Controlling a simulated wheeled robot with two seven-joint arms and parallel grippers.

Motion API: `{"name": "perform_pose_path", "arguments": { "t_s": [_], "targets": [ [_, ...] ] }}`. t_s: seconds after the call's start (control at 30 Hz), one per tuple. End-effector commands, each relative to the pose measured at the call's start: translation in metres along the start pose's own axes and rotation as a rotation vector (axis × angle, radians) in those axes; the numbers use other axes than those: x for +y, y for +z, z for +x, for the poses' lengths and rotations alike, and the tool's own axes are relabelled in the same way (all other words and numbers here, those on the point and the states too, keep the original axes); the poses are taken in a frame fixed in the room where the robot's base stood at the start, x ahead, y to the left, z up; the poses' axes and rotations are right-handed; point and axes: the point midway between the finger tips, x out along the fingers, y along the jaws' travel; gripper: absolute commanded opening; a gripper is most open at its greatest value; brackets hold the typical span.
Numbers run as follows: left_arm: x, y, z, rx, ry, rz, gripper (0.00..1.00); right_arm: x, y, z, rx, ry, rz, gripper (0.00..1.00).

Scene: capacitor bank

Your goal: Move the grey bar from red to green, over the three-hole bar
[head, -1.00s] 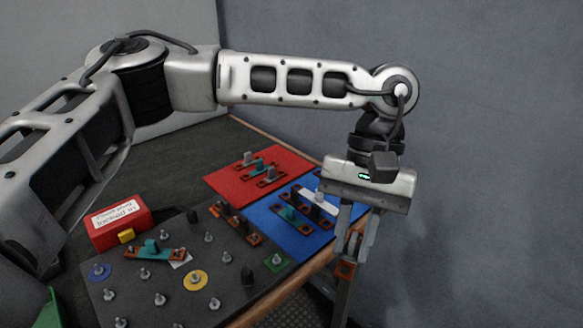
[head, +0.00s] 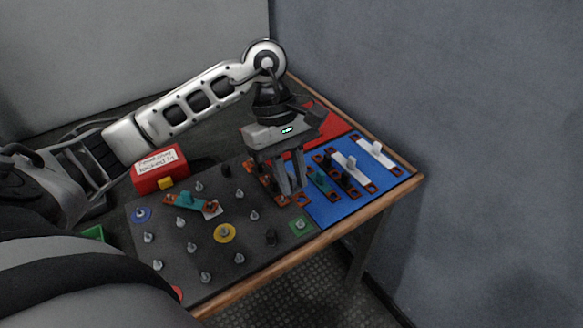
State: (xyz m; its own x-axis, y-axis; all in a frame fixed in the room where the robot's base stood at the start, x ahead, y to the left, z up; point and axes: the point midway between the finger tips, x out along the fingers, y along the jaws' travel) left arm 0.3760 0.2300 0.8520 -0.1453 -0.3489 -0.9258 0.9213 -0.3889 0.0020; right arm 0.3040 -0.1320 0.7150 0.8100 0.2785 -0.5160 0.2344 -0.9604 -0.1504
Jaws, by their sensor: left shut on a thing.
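My left gripper (head: 288,192) comes down over the right part of the dark stud board, near the blue mat. It is shut on a bar, mostly hidden by the fingers; an orange-brown end (head: 303,199) shows beside the fingertips. I cannot tell the held bar's body colour or whether it touches the board. Another bar with orange-brown ends (head: 281,201) lies on the board just left of the fingers, partly hidden; I cannot count its holes. A green square (head: 301,225) with a stud lies in front of the gripper. A red marker (head: 176,292) shows at the board's near edge. My right gripper is not in view.
The blue mat (head: 335,212) holds several bars with white, dark and teal handles. The red mat (head: 325,118) behind is partly hidden by the gripper. A teal-handled bar (head: 187,200) sits on the board (head: 140,265) among several upright studs. A red box (head: 150,181) stands behind it.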

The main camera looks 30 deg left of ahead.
Motion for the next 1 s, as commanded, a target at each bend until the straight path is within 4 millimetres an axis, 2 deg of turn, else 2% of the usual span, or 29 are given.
{"name": "perform_pose_path", "arguments": {
  "t_s": [0.37,0.63,1.0],
  "targets": [
    [-0.001,-0.005,0.008,-0.003,0.005,-0.007,0.00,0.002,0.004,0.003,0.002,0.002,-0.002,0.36],
    [-0.001,-0.009,0.021,-0.004,0.005,-0.007,0.00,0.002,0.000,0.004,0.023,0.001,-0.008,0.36],
    [-0.001,-0.016,0.038,-0.004,0.005,-0.005,0.00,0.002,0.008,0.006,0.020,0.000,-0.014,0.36]
  ]
}}
